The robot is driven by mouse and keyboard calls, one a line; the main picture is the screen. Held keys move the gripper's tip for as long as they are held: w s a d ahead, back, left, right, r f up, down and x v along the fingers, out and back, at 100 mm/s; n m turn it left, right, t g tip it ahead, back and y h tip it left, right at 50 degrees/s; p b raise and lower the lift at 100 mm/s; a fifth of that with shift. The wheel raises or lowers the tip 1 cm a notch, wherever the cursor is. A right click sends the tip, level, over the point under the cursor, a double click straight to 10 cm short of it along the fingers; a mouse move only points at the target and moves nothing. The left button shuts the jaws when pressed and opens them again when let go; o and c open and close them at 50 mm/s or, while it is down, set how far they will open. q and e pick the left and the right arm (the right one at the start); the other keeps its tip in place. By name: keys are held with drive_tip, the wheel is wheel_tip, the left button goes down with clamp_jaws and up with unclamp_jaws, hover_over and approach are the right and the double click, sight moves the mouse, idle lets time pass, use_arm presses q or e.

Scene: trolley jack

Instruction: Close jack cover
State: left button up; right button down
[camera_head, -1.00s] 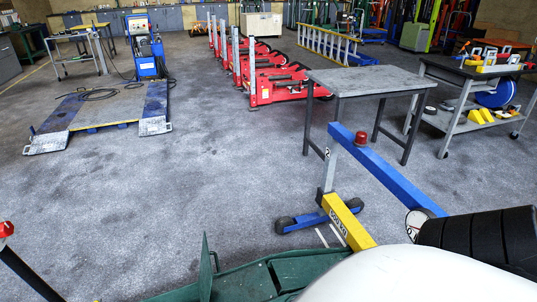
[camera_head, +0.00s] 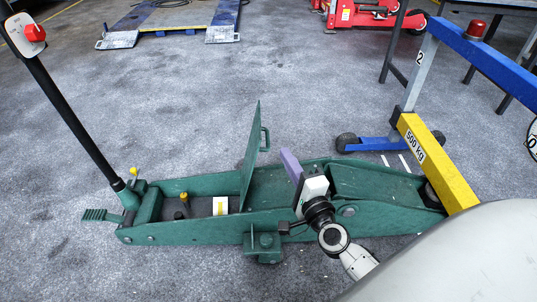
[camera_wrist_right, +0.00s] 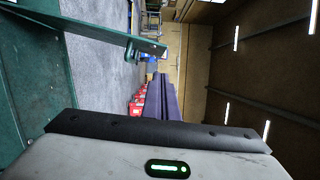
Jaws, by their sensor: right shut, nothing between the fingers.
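The green jack (camera_head: 200,188) lies on the floor across the head view. Its cover (camera_head: 250,155), a green plate, stands up nearly vertical, with a small handle (camera_head: 265,139) on its right face. The tray left of the cover is uncovered. My right gripper (camera_head: 287,158) has purple fingers, is shut and empty, and is just right of the cover, apart from it in the picture. In the right wrist view, the shut purple fingers (camera_wrist_right: 162,100) point away, and a green plate with a small fitting (camera_wrist_right: 110,32), apparently the cover, is at upper left. My left gripper is not in view.
A yellow knob (camera_head: 134,171) and a white-and-yellow box (camera_head: 220,205) are at the open tray. A blue-and-yellow crane (camera_head: 437,160) stands close on the right.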

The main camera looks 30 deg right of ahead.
drive_tip(key=d+f+m+h+b, duration=0.1)
drive_tip(key=d+f+m, duration=0.1)
wheel_tip(320, 180, up, 2)
hover_over(268, 148)
drive_tip(key=shift+d+h+b, duration=0.1)
drive_tip(key=shift+h+b, duration=0.2)
drive_tip(key=shift+b, duration=0.05)
drive_tip(key=shift+r, duration=0.1)
